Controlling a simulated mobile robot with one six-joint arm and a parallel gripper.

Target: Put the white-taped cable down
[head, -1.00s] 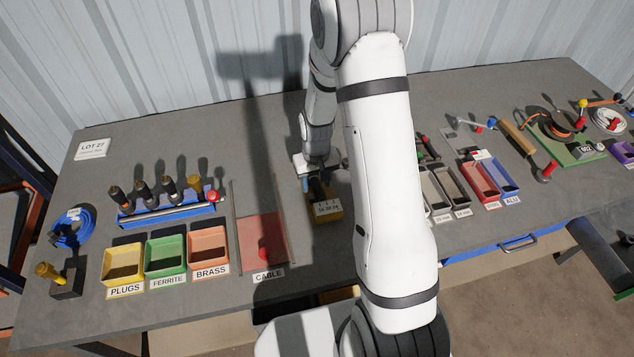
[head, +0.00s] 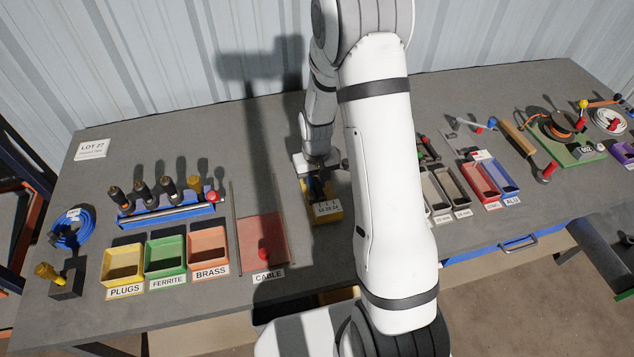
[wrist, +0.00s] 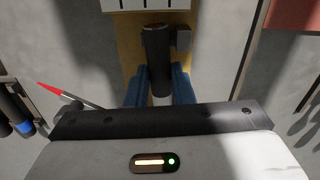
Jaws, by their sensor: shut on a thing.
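My gripper (head: 316,178) is at the yellow block with a white label (head: 327,209), left of my arm's large white link. In the wrist view my gripper (wrist: 160,85) has its two blue fingers closed on a dark cylinder with a pale lower part, which looks like the white-taped cable (wrist: 157,45). The cable lies over the yellow block (wrist: 130,50); I cannot tell whether it touches it. In the head view the cable is too small and hidden to make out.
Left of the block is a red tray marked CABLE (head: 258,228) with thin rods at its sides. Further left are the brass (head: 226,263), ferrite (head: 183,269) and plugs (head: 140,280) bins. A blue tool rack (head: 150,217) stands behind them. Several bins stand right of my arm.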

